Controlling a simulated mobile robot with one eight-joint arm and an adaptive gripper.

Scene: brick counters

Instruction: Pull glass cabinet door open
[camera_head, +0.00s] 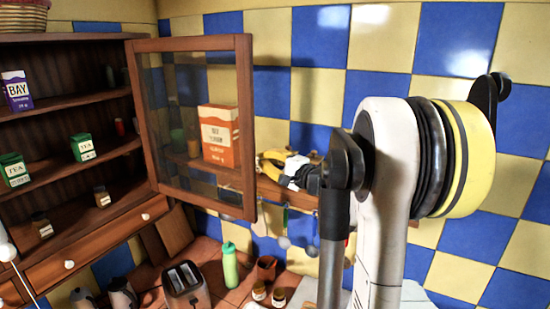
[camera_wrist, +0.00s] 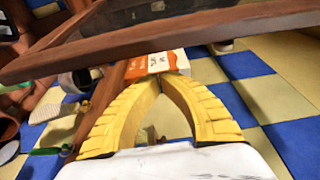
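The glass cabinet door (camera_head: 246,130) has a brown wooden frame and clear panes. It stands swung out from the open wooden cabinet (camera_head: 85,100) at the left, and the cabinet's shelves show uncovered. My gripper (camera_head: 268,160) is just right of the door's free edge in the head view; its exact depth relative to the door is hard to tell. In the wrist view the door frame (camera_wrist: 160,42) crosses the top, beyond my yellow fingers (camera_wrist: 168,76). Their tips meet, with nothing visible held between them and no clear contact with the frame.
An orange and white box (camera_head: 219,135) shows through the glass, on a wall shelf (camera_head: 290,194) with utensils hanging below. A toaster (camera_head: 184,284), a green bottle (camera_head: 230,266) and small jars stand on the tiled counter. Tins stand on the cabinet shelves.

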